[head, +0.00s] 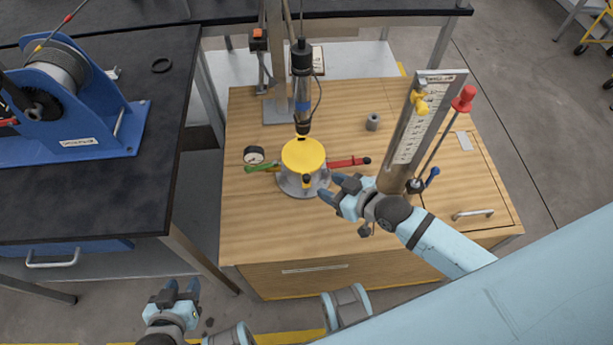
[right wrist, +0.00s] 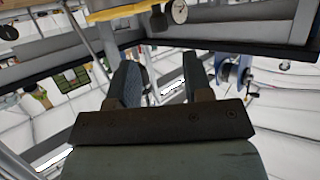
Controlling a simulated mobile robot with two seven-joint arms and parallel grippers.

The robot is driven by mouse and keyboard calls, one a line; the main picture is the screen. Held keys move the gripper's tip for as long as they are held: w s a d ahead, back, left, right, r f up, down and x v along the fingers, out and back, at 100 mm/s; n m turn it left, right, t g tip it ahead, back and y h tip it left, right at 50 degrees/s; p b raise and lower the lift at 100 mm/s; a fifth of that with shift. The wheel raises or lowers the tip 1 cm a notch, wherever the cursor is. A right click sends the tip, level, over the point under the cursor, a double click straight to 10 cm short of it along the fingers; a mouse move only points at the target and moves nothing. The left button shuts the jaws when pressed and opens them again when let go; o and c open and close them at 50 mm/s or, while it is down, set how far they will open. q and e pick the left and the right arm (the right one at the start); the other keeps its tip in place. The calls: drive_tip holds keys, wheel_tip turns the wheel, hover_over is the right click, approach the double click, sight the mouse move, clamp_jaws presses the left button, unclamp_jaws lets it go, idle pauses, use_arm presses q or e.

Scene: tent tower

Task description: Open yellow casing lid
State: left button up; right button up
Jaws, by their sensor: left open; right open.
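The yellow casing lid (head: 303,155) is a round disc on top of a grey round casing (head: 293,183) on the wooden bench. The lid looks closed. My left gripper (head: 181,289) is open and empty, low and left, away from the bench.
A dark cylindrical tool (head: 302,85) hangs above the lid's far edge. Green (head: 262,167) and red (head: 348,162) handles lie beside the casing. A gauge (head: 253,155) is at left, and a tall scale panel (head: 418,125) stands at right. The bench front is clear.

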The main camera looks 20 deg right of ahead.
sight(308, 177)
drive_tip(key=x, duration=0.8)
drive_tip(key=shift+w+a+f+b, duration=0.15)
drive_tip(key=shift+w+f+b, duration=0.05)
drive_tip(key=shift+w+b, duration=0.15)
clamp_jaws()
